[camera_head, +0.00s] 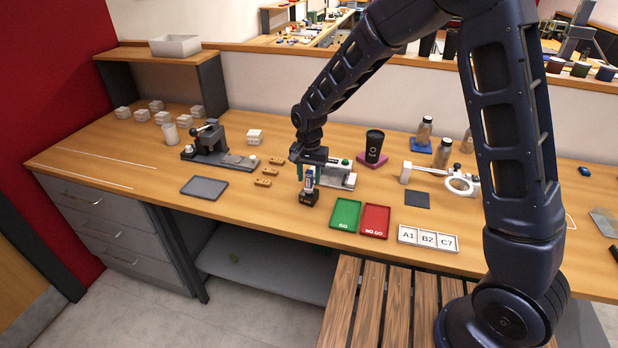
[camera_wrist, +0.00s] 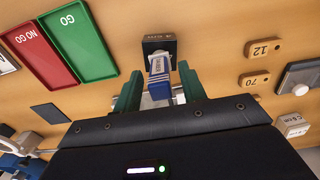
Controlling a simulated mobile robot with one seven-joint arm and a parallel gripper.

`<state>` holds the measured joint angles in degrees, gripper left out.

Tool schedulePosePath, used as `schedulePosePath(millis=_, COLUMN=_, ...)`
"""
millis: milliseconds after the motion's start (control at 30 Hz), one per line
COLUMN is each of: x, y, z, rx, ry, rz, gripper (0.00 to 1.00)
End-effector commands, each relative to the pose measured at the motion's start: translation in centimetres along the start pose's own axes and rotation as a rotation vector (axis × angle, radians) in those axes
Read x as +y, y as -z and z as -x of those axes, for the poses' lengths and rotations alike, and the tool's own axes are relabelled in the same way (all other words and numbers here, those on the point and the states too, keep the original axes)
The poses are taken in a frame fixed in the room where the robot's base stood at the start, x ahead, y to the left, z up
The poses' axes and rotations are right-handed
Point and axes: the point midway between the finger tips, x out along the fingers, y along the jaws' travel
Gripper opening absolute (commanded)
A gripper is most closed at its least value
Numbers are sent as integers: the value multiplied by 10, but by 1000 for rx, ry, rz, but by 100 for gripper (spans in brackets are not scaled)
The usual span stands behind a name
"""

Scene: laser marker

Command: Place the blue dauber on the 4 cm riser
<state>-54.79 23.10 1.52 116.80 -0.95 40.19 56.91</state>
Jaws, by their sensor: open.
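The blue dauber (camera_head: 310,180) is a small white and blue upright piece. It stands on or at a small black block (camera_head: 308,198) with a label too small to read surely. In the wrist view the dauber (camera_wrist: 159,72) lies between the green fingers, with the black block (camera_wrist: 159,46) beyond it. My gripper (camera_head: 306,174) is open, its fingers (camera_wrist: 158,80) on either side of the dauber with gaps showing. No riser's 4 cm marking can be read clearly. A small white labelled block (camera_head: 255,136) stands farther back; a similar one shows in the wrist view (camera_wrist: 291,125).
Green GO tray (camera_head: 346,214) and red NO GO tray (camera_head: 375,220) lie just right of the black block. A white and grey device (camera_head: 337,176) stands behind my gripper. Small wooden number tags (camera_head: 267,171) lie to the left. Bare tabletop lies between the tags and grey tray (camera_head: 204,187).

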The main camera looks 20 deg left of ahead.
Motion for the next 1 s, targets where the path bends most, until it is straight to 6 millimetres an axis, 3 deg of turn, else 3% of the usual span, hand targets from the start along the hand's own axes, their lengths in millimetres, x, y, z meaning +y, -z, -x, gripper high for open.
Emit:
schedulePosePath(millis=500, x=0, y=1, z=93, rx=3, ry=4, rz=-1, gripper=41)
schedulePosePath(millis=700, x=0, y=0, z=110, rx=2, ry=2, rz=0, gripper=41)
schedulePosePath(millis=1000, x=1, y=1, z=115, rx=1, ry=2, rz=0, gripper=41)
